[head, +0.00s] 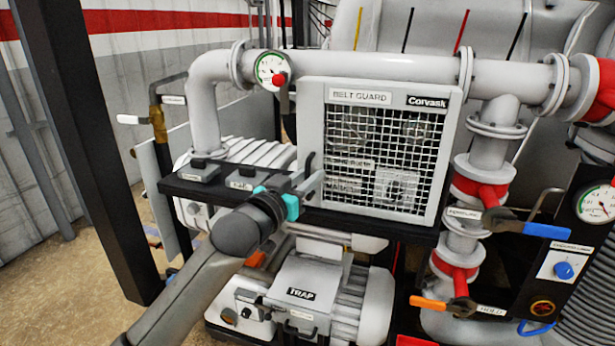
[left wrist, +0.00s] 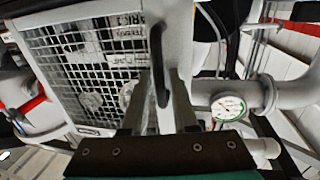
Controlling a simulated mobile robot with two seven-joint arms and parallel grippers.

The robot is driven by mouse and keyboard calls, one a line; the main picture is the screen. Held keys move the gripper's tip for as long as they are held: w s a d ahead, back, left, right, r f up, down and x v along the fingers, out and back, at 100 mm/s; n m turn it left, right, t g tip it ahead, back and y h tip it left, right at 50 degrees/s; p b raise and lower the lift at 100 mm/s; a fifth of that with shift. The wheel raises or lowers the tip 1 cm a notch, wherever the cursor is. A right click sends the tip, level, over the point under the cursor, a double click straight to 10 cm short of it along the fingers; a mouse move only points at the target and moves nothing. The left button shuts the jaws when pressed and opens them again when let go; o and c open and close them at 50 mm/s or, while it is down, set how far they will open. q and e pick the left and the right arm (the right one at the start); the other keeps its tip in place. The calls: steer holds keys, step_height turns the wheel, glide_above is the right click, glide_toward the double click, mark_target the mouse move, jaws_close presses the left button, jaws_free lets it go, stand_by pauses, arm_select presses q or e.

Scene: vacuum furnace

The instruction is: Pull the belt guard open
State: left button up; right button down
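The belt guard (head: 333,120) is a light grey framed panel with wire mesh and a "BELT GUARD" label. It looks closed, and it also shows tilted in the left wrist view (left wrist: 92,75). Its dark upright handle (head: 309,162) is on the left edge of the frame. My left gripper (head: 310,182) is at this handle. In the left wrist view the fingers (left wrist: 163,100) stand on both sides of the handle (left wrist: 159,65), with a gap visible, so the gripper looks open around it. Whether a finger touches it I cannot tell. My right gripper is in neither view.
A pressure gauge (head: 271,71) and a grey pipe (head: 375,67) run above the guard. Valves with a blue lever (head: 547,230) and an orange lever (head: 428,302) are at the right. A black shelf edge (head: 375,224) lies below the guard. A dark post (head: 85,150) stands at the left.

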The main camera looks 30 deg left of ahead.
arm_select(q)
jaws_close()
stand_by(1.4)
